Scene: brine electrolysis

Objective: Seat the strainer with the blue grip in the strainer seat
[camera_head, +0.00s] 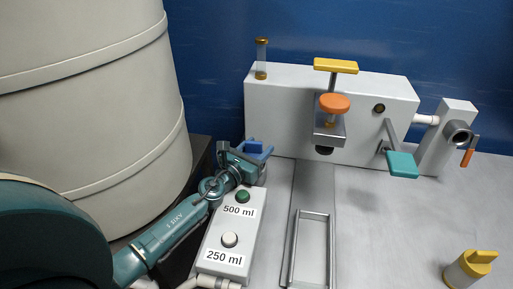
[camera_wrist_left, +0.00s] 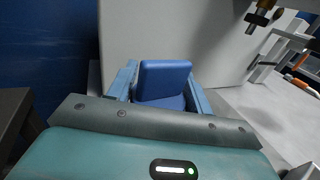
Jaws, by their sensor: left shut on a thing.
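My left gripper (camera_head: 256,153) is shut on a blue block, the blue grip (camera_wrist_left: 165,80), beside the left end of the white housing. In the left wrist view, the grip stands between the two blue fingers of my left gripper (camera_wrist_left: 163,92). The strainer's body below the grip is hidden. I cannot tell for sure which part is the strainer seat. My right gripper is not in view.
A white button box (camera_head: 214,240) labelled 500 ml and 250 ml stands just in front of my left gripper. A large beige tank (camera_head: 90,90) is left.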

